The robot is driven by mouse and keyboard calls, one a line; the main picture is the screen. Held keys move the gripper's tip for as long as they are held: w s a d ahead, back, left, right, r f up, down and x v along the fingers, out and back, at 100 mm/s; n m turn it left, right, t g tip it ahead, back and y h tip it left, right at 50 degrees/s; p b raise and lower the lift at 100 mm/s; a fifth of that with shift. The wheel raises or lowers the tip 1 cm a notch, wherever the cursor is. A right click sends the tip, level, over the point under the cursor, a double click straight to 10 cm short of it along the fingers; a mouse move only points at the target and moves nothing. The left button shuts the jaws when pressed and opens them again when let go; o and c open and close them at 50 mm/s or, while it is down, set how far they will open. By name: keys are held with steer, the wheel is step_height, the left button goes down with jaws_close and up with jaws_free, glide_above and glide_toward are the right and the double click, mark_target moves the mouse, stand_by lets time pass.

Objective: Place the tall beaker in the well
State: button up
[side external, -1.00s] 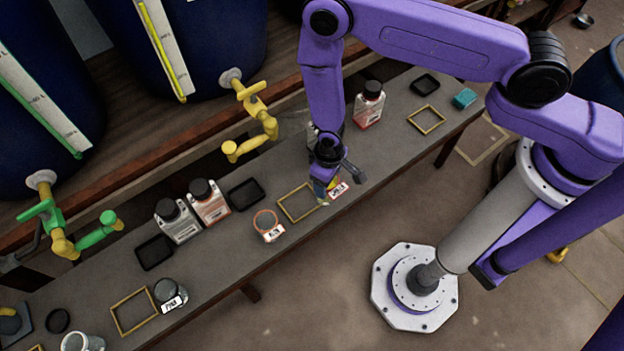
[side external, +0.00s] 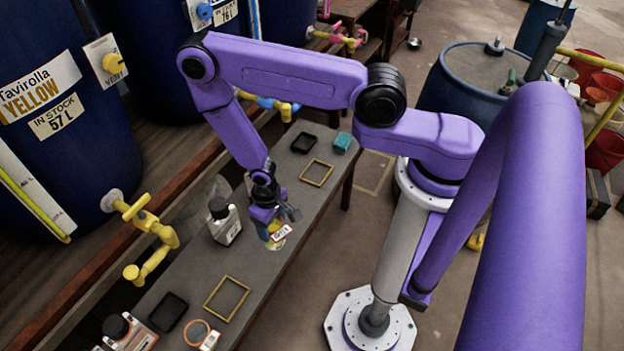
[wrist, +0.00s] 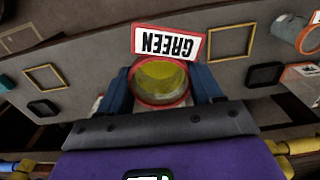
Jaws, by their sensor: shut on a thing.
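My gripper (side external: 272,222) is shut on the tall beaker (wrist: 160,84), with one blue finger on each side of it. The beaker is clear, with a red rim, yellow contents and a white label reading GREEN (wrist: 168,42). In the side view, the beaker (side external: 274,240) is partly hidden by my gripper and hangs over the bench; its exact height cannot be told. Yellow square frames mark the bench: one to the right (side external: 317,172) and one nearer the camera (side external: 227,298). Both frames are empty. The wrist view shows them at left (wrist: 45,77) and right (wrist: 231,42).
A black-capped bottle (side external: 224,222) stands just left of my gripper. Black trays (side external: 303,143) (side external: 168,312) and a teal block (side external: 343,142) lie on the bench. A red-rimmed beaker (side external: 199,333) stands near the lower edge. Yellow taps (side external: 150,235) jut out at left.

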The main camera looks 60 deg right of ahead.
steer(key=s+d+m, duration=0.2)
steer(key=d+m, duration=0.5)
steer(key=d, duration=0.8)
steer(key=s+d+m, duration=0.2)
steer(key=d+m, duration=0.5)
steer(key=d, duration=0.9)
steer(key=w+d+f, duration=0.7)
steer(key=w+f, duration=0.4)
steer(key=f, duration=0.1)
steer(key=shift+d+f, duration=0.35)
steer(key=shift+d, duration=0.05)
steer(key=shift+w+f, duration=0.1)
steer(key=shift+f, duration=0.05)
steer(key=o, duration=1.2)
steer(key=shift+c, duration=0.2)
